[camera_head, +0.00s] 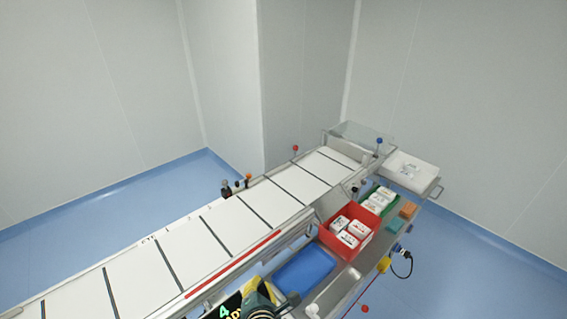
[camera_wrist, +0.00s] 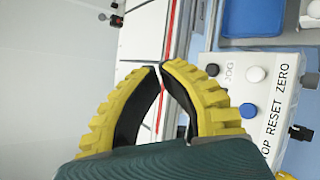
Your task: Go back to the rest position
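My gripper (camera_wrist: 160,67) is in the wrist view with its two yellow, black-lined fingers curved in and their tips together or nearly so. Nothing shows between the fingers. It is in front of the conveyor's edge and beside a white control box (camera_wrist: 270,92) with white, blue and black buttons and the words RESET and ZERO. In the head view, part of my arm's end (camera_head: 258,302) shows at the bottom edge, next to a dark display with green digits (camera_head: 226,311). The fingertips are hard to make out there.
A conveyor (camera_head: 235,232) with white panels runs from lower left to upper right. Beside it are a blue tray (camera_head: 304,271), a red bin (camera_head: 327,239) with white packs, and a green bin (camera_head: 390,192) with packs. A white box (camera_head: 411,172) is at the far end.

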